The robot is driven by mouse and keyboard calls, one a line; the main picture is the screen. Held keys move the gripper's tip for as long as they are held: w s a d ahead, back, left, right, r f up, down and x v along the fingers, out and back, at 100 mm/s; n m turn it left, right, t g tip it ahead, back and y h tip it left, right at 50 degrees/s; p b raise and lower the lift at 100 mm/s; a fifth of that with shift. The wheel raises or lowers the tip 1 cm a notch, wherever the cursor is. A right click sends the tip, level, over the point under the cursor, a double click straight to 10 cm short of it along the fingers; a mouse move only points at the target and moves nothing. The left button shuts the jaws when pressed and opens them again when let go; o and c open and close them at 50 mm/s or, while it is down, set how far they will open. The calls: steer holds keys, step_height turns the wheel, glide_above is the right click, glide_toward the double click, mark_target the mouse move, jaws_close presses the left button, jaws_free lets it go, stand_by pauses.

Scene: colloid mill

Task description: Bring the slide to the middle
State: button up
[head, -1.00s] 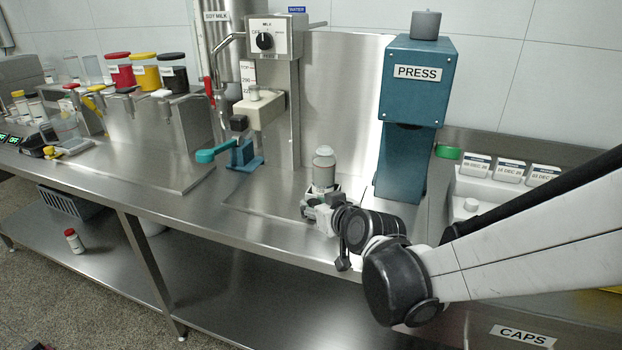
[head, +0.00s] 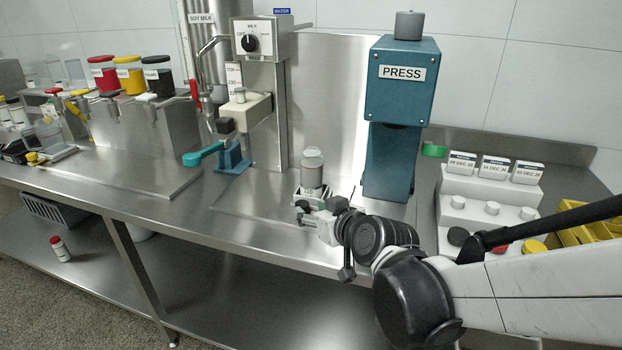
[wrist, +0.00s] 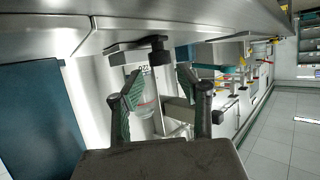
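A small pale carriage (head: 299,192), which looks like the slide, sits on the steel counter between the mill column and the blue press. A clear jar with a grey lid (head: 312,172) stands upright on it. The wrist view is upside down and shows the jar (wrist: 147,108) behind the fingers. A black knob (wrist: 159,52) shows between and beyond the fingertips there. My gripper (head: 304,212) is just in front of the carriage, low over the counter, and partly hides it. In the wrist view my gripper (wrist: 160,82) is open with nothing between its fingers.
The blue press (head: 402,85) stands right of the jar. A white stepped rack (head: 487,200) is at the right. The counter's front edge (head: 250,255) lies close below my gripper.

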steer(key=v, duration=0.6)
steer(key=shift+s, duration=0.25)
steer(key=shift+d+r, duration=0.15)
steer(key=s+d+r+m+g+h+p, duration=0.2)
steer(key=s+d+p, duration=0.1)
steer(key=s+d, duration=0.3)
steer(key=s+d+r+m+g+h+p, duration=0.2)
steer(key=s+d+g+h+p, duration=0.1)
steer(key=s+d, duration=0.4)
steer(key=shift+s+m+p, duration=0.3)
steer(key=shift+s+p, duration=0.1)
steer(key=shift+s, duration=0.4)
